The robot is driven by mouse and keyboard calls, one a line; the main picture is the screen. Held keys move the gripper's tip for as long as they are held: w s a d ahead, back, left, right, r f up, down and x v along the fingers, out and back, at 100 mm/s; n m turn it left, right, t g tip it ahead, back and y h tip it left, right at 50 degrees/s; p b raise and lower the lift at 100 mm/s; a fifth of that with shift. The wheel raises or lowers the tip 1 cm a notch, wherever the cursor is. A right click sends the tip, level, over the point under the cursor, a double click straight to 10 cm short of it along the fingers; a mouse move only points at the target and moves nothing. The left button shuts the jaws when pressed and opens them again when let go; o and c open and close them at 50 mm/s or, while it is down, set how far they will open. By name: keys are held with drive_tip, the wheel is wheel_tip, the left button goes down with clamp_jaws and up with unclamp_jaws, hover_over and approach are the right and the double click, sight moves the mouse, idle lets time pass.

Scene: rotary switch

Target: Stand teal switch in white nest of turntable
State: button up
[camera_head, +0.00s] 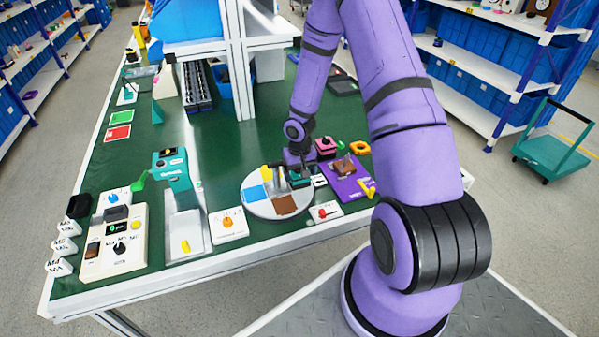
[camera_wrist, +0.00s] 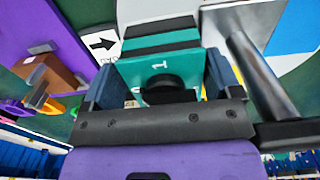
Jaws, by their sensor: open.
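The teal switch (camera_wrist: 158,68) has a black round knob, a white "1" mark and a dark band. In the wrist view it sits between the two fingers of my gripper (camera_wrist: 164,82), which is open around it. In the head view the teal switch (camera_head: 300,181) shows small under my gripper (camera_head: 301,174), at the right side of the turntable (camera_head: 262,211). The turntable is a round grey disc with blue, yellow, brown and pale areas. It also shows at the upper right of the wrist view (camera_wrist: 305,75). I cannot tell whether the switch is seated in the white nest.
A purple board (camera_head: 339,183) with a brown block lies right of the turntable. A white box with a red knob (camera_head: 324,213) stands near the front edge, and one with an orange knob (camera_head: 228,226) stands left. A metal post (camera_wrist: 262,78) rises beside the switch.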

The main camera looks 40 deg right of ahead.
drive_tip(key=shift+w+a, duration=0.15)
drive_tip(key=shift+a, duration=0.25)
drive_tip(key=shift+r, duration=0.2)
wheel_tip(320, 180, up, 10)
drive_tip(key=shift+d, duration=0.1)
drive_tip(key=shift+d+r, duration=0.15)
drive_tip(key=shift+r, duration=0.1)
